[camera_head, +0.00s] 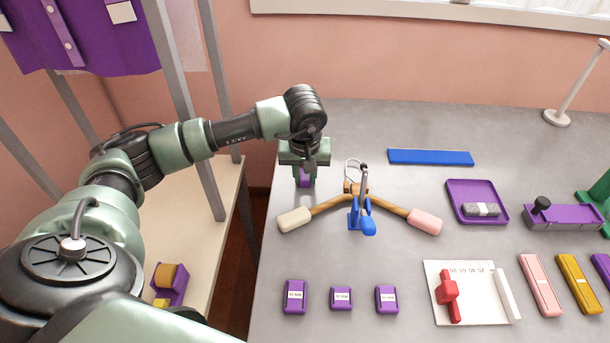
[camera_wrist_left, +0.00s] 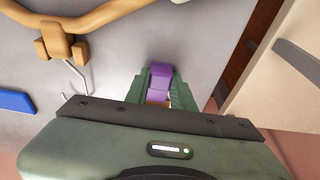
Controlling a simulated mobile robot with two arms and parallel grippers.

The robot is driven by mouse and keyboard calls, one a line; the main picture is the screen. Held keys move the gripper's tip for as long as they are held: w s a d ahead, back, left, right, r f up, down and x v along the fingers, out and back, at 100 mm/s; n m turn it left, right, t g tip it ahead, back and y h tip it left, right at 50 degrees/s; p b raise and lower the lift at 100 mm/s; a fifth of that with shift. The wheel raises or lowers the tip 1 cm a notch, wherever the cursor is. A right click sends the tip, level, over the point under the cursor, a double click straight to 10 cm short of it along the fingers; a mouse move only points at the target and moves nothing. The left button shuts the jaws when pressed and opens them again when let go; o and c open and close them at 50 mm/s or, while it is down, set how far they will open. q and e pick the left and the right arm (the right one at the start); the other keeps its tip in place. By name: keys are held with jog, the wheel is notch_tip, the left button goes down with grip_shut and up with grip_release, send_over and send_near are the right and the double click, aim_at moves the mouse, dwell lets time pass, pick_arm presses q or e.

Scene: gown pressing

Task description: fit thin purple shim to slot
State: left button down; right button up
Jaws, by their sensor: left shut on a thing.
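My left gripper (camera_head: 305,181) is shut on a small purple block (camera_head: 305,175), above the grey table near its left edge. In the left wrist view the purple block (camera_wrist_left: 160,73) sits between the green fingers of the gripper (camera_wrist_left: 162,88). I cannot tell whether it touches the table, or how thick it is. Right of the gripper lies a wooden hanger (camera_head: 326,206) with padded ends and a blue clamp (camera_head: 359,215) at its middle. Three labelled purple blocks (camera_head: 294,297) (camera_head: 341,298) (camera_head: 386,299) stand in a front row. I cannot make out a slot. My right gripper is out of view.
A blue bar (camera_head: 430,157) lies at the back. A purple tray (camera_head: 464,190) holds a grey block (camera_head: 482,209). A white board (camera_head: 485,310) with a red tool (camera_head: 448,292) lies front right, beside pink (camera_head: 540,285) and yellow (camera_head: 579,284) bars. A rack post (camera_head: 190,110) stands left.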

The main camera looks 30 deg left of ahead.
pick_arm(q)
jog(key=shift+w, duration=0.1)
jog(key=shift+w+a+b, duration=0.3)
jog(key=shift+w+a, duration=0.1)
jog(key=shift+w, duration=0.2)
jog(key=shift+w+a+b, duration=0.25)
jog(key=shift+w+a, duration=0.1)
jog(key=shift+w, duration=0.2)
jog(key=c, duration=1.1)
grip_release()
jog(key=shift+b+v, duration=0.65)
jog(key=shift+v, duration=3.2)
